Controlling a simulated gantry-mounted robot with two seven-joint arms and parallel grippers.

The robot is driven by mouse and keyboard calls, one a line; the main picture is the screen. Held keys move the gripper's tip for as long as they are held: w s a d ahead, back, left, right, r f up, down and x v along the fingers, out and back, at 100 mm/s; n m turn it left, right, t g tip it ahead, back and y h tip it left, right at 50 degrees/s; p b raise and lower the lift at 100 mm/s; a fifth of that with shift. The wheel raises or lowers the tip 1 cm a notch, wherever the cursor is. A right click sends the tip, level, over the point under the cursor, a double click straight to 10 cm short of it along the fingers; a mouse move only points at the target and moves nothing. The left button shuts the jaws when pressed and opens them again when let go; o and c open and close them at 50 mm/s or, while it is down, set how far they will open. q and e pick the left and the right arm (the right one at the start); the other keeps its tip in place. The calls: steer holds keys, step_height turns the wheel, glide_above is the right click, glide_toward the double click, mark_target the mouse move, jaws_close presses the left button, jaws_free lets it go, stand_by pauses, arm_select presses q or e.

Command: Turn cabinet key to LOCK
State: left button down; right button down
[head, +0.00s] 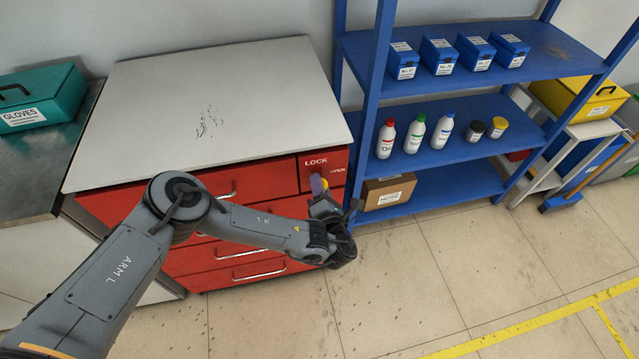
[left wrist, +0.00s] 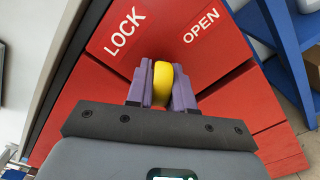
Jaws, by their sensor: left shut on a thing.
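The red cabinet (head: 101,206) has a LOCK label (head: 316,162) and an OPEN label (head: 338,170) at its upper right corner. The wrist view shows LOCK (left wrist: 124,33) up left of the key and OPEN (left wrist: 201,26) up right. The yellow key (left wrist: 162,82) sits between the purple fingers of my left gripper (left wrist: 161,92), which is shut on it. In the wrist view the key's edge points up, between the two labels. In the head view, my left gripper (head: 321,185) is at the panel below the labels and hides most of the key. My right gripper is not in view.
A blue shelf rack (head: 450,148) with bottles and small boxes stands close to the cabinet's right. The cabinet's pale top (head: 260,90) is bare. A teal GLOVES box (head: 45,95) stands on a counter at left. The tiled floor (head: 420,260) in front is clear.

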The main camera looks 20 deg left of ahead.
arm_select(q)
steer(key=shift+r+n+p, duration=0.15)
steer(key=shift+n+p, duration=0.4)
steer(key=shift+n, duration=0.65)
steer(key=n, duration=0.2)
steer(key=shift+n+p, duration=0.4)
steer(key=n, duration=0.4)
steer(key=shift+n+p, duration=0.35)
steer(key=shift+n, duration=0.75)
steer(key=c, duration=1.1)
jaws_free()
steer(key=shift+d, duration=0.1)
